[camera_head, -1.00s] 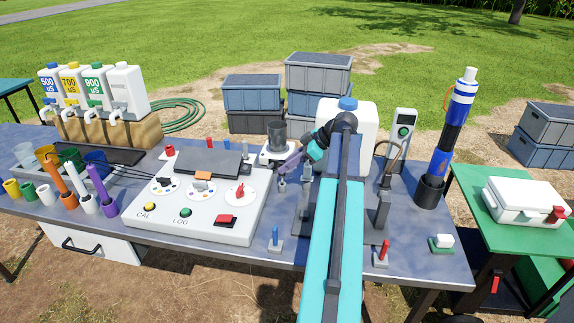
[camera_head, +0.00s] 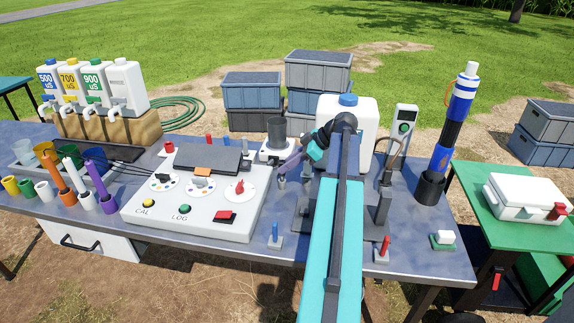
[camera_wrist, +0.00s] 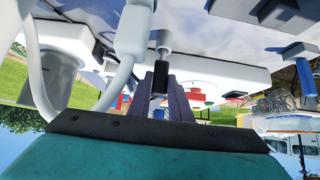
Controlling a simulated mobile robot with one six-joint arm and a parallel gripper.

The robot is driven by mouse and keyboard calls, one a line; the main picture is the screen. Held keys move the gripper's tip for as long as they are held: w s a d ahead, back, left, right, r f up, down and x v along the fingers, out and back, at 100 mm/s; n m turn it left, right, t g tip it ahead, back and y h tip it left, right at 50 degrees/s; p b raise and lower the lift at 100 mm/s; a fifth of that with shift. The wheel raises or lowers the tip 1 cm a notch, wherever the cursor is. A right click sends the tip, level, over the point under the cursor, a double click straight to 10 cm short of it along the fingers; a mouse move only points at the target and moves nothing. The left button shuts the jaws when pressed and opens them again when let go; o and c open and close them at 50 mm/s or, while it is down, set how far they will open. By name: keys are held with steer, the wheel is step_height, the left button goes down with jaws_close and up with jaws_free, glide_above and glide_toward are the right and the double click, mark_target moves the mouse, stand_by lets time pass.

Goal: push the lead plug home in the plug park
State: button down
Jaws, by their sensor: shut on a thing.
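My gripper (camera_head: 284,169) points down and left over the bench, just right of the control panel. In the wrist view my gripper (camera_wrist: 160,78) is shut on the lead plug (camera_wrist: 159,82), a black body between the dark fingers. A grey metal post (camera_wrist: 163,42) lines up with the plug's end and seems to be the plug park; the post also shows in the head view (camera_head: 281,182). Whether the plug is fully seated cannot be told. In the head view the plug is hidden by the fingers.
The white control panel (camera_head: 190,215) lies left of the gripper. A dark cup on a white base (camera_head: 277,134) stands behind it, and a large white container (camera_head: 358,118) behind my arm. A pale hose (camera_wrist: 42,75) loops close to the fingers in the wrist view.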

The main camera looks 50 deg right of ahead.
steer(key=shift+f+b, duration=0.6)
steer(key=shift+f, duration=0.25)
steer(key=c, duration=1.5)
jaws_free()
steer(key=shift+c, duration=0.2)
steer(key=shift+r, duration=0.1)
steer(key=b+v, duration=0.2)
steer(key=v, duration=1.1)
steer(key=shift+s+d+r, duration=0.15)
steer(key=shift+s+d, duration=0.05)
steer(key=shift+s, duration=0.1)
